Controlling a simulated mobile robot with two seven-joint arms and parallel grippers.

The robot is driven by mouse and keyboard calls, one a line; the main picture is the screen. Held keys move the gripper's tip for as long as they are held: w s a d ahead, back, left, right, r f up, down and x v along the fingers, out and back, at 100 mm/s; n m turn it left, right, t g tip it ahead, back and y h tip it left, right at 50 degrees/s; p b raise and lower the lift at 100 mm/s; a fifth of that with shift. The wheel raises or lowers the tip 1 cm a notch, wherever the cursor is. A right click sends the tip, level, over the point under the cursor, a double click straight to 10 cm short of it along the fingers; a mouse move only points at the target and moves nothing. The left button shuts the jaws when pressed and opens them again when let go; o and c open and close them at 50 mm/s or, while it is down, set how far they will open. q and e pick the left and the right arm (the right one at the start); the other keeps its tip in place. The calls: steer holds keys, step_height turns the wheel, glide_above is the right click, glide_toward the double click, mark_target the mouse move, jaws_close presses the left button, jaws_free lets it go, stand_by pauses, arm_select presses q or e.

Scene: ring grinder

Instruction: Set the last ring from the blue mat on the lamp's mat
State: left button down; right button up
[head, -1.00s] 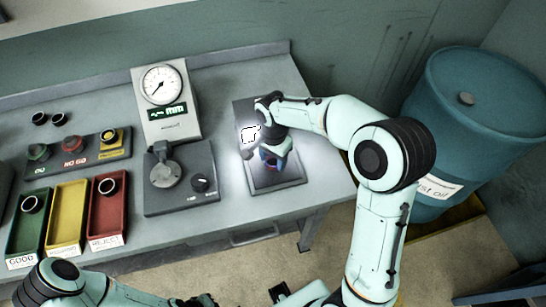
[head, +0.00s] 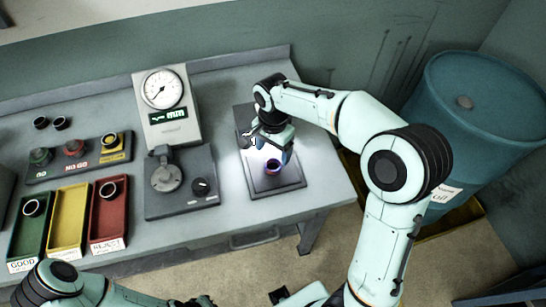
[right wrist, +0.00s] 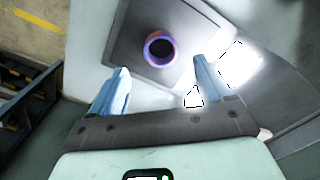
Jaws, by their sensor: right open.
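A dark ring (head: 273,166) with a purple-blue sheen stands on the dark lamp's mat (head: 287,182) at the right of the bench. In the right wrist view the ring (right wrist: 160,50) rests on the mat (right wrist: 122,42), ahead of my fingers and clear of both. My right gripper (head: 271,149) is open and empty, just behind and above the ring in the head view. Its two blue fingers (right wrist: 158,84) stand wide apart in the wrist view. I cannot make out a blue mat.
A dial gauge stand (head: 165,118) is left of the mat. Green (head: 28,228), yellow (head: 69,220) and red (head: 108,215) trays lie further left; the green and red each hold a ring. Two rings (head: 50,123) stand at the back left. A blue barrel (head: 475,130) stands right.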

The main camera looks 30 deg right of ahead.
step_height(320, 180, up, 6)
steer(key=shift+f, duration=0.25)
stand_by(0.5)
